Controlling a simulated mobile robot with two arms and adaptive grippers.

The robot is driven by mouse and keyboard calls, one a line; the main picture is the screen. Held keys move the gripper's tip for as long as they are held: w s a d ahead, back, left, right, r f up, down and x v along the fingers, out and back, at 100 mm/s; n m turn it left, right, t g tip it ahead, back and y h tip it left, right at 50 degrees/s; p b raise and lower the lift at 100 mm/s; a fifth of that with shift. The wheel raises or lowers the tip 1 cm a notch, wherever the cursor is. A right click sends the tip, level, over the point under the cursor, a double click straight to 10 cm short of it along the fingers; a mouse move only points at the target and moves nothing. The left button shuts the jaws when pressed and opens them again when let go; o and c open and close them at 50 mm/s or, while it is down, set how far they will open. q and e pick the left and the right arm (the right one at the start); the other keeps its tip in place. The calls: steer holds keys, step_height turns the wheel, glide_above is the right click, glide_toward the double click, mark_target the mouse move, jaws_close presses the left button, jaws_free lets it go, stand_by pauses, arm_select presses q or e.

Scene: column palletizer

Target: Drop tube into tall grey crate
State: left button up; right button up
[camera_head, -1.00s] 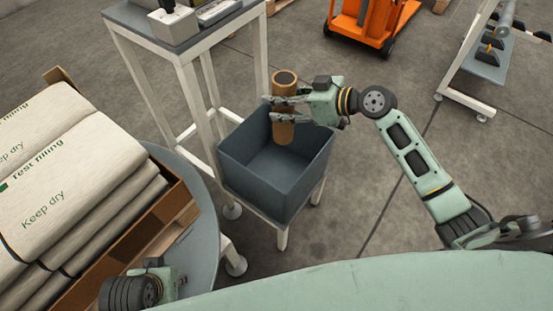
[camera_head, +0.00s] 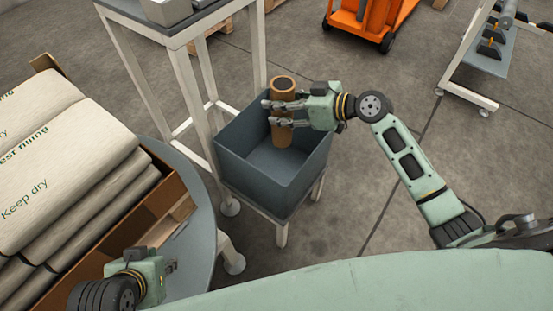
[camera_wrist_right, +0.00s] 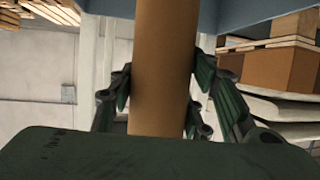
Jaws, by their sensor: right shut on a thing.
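A brown cardboard tube (camera_head: 283,136) stands upright in my right gripper (camera_head: 283,113), which is shut around it. The tube also fills the middle of the right wrist view (camera_wrist_right: 163,65), between the fingers (camera_wrist_right: 160,100). The tall grey crate (camera_head: 250,185) is open at the top and stands on a white-legged stand. The tube's lower end shows against the crate's inside, over its opening; I cannot tell exactly how deep it reaches. The visible crate floor looks empty. My left gripper (camera_head: 172,267) is at the lower left, partly seen, and its finger opening is unclear.
A white-legged table (camera_head: 190,33) with grey boxes stands behind the crate. At left, stacked "Keep dry" sacks (camera_head: 60,165) lie by a brown carton on a round grey platform (camera_head: 205,235). An orange truck (camera_head: 370,20) and a rack (camera_head: 470,97) stand further back. Floor right of the crate is clear.

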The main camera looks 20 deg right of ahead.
arm_select(q)
steer(key=shift+w, duration=0.1)
arm_select(e)
steer(key=o, duration=1.3)
steer(key=v, duration=1.2)
arm_select(q)
steer(key=shift+d, duration=0.1)
arm_select(e)
steer(key=shift+d, duration=0.1)
